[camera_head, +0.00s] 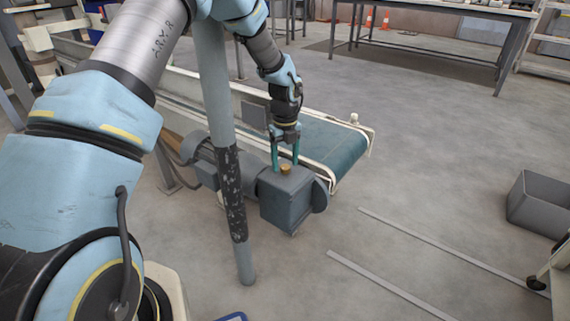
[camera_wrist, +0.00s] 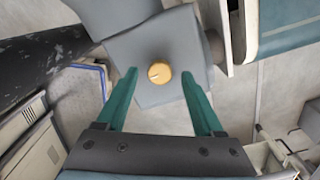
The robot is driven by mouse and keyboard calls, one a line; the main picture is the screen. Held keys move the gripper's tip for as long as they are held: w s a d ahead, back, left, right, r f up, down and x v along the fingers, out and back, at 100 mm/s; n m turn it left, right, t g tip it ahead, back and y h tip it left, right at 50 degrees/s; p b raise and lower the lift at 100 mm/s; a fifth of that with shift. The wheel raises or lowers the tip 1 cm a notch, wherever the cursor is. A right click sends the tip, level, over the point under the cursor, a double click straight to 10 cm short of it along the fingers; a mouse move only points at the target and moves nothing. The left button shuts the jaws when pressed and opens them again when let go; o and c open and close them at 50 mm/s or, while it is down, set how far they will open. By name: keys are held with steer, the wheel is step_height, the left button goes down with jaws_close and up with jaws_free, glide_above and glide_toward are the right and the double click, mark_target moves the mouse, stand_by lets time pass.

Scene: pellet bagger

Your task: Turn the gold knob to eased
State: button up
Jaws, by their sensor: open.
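The gold knob (camera_head: 285,169) is a small round knob on top of a grey box (camera_head: 289,205) beside the conveyor. In the wrist view the knob (camera_wrist: 159,73) shows a thin pointer mark on its face; I cannot read any label around it. My gripper (camera_head: 285,165) points down over the box with its green fingers apart. In the wrist view the open gripper (camera_wrist: 159,75) has one finger on either side of the knob, with a clear gap on both sides. Neither finger appears to touch the knob.
A green conveyor belt (camera_head: 335,143) runs behind the box. A grey post (camera_head: 221,110) with a worn dark sleeve stands just left of the box. A grey bin (camera_head: 540,203) sits at the right. The floor right of the box is mostly clear.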

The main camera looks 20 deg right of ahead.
steer(key=shift+f, duration=0.4)
jaws_close()
stand_by(0.4)
